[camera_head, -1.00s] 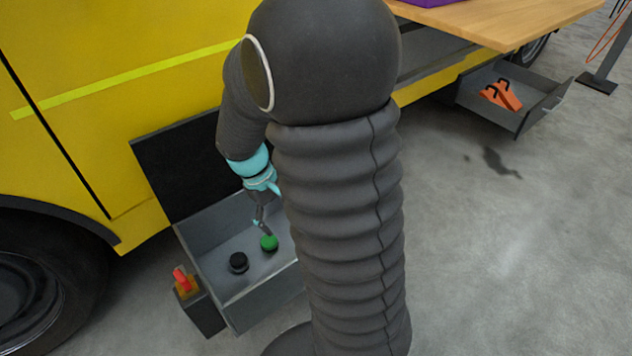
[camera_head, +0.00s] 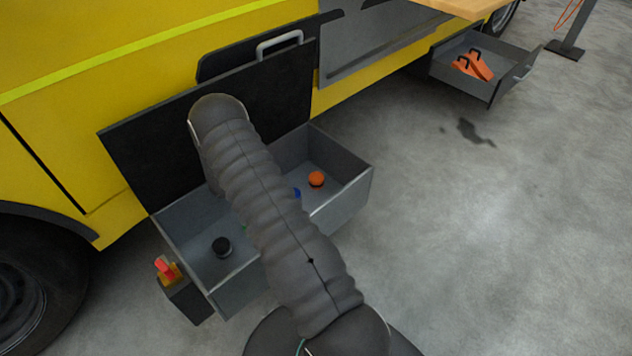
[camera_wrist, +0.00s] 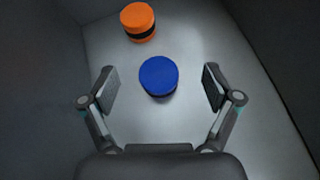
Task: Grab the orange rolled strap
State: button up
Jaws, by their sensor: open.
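The orange rolled strap (camera_head: 316,179) lies in the right part of the grey open bin (camera_head: 343,205). In the wrist view the orange strap (camera_wrist: 138,22) shows a dark band and sits at the top, beyond a blue rolled strap (camera_wrist: 158,76). My gripper (camera_wrist: 157,86) is open and empty. Its fingers stand apart on either side of the blue strap in the wrist view; I cannot tell how high above it they are. In the head view my arm hides the gripper and most of the blue strap (camera_head: 297,193).
The bin's walls stand around the straps, with a black lid (camera_head: 150,150) raised behind. A dark box with a red top (camera_head: 168,268) is at the left. An open drawer (camera_head: 455,82) holds orange chocks (camera_head: 472,66).

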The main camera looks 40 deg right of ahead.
aim_at(314, 178)
jog(key=shift+n+t+h, duration=0.4)
jog(key=shift+n+t, duration=0.1)
jog(key=shift+n, duration=0.3)
jog(key=x, duration=0.4)
jog(key=w+r+x, duration=0.1)
jog(key=x, duration=0.4)
jog(key=w+d+x, duration=0.1)
jog(key=x, duration=0.3)
jog(key=shift+w+d, duration=0.15)
jog(key=shift+d, duration=0.2)
jog(key=shift+c, duration=0.2)
jog(key=shift+r, duration=0.1)
jog(key=c, duration=1.4)
